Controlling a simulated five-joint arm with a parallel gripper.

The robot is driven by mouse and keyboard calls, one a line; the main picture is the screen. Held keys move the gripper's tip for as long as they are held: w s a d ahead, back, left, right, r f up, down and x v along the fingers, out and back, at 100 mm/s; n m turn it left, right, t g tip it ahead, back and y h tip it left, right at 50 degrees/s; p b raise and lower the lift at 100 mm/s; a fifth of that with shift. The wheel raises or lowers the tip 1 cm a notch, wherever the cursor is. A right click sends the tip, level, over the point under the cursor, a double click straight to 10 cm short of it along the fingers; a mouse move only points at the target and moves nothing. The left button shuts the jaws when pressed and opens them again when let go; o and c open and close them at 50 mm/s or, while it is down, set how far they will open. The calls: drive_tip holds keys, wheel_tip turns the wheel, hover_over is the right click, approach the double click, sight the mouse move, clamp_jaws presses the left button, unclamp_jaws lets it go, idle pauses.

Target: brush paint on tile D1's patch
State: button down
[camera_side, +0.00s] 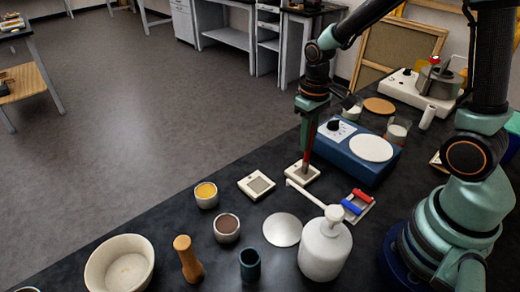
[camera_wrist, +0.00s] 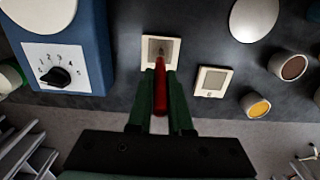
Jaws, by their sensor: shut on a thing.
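My gripper (camera_side: 310,118) points down and is shut on a red-handled brush (camera_side: 306,150). In the wrist view the green fingers of my gripper (camera_wrist: 161,76) flank the red brush (camera_wrist: 160,92). The brush's lower end is over a cream square tile (camera_side: 302,175) with a grey patch; in the wrist view this tile (camera_wrist: 147,42) has a darker mark in its patch. I cannot tell whether the tip touches. A second tile (camera_side: 256,185), also shown in the wrist view (camera_wrist: 212,81), has a plain grey patch. I cannot read which tile is D1.
A yellow paint pot (camera_side: 206,194) and a brown one (camera_side: 227,228) stand left of centre. A blue hotplate (camera_side: 350,152) stands close right of the brush. A white pump bottle (camera_side: 325,250), a bowl (camera_side: 120,268) and a rack with red and blue items (camera_side: 357,205) stand nearer.

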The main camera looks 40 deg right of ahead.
drive_tip(key=shift+w+f, duration=0.1)
drive_tip(key=shift+w, duration=0.55)
idle(1.3)
wheel_tip(320, 180, up, 6)
idle(0.8)
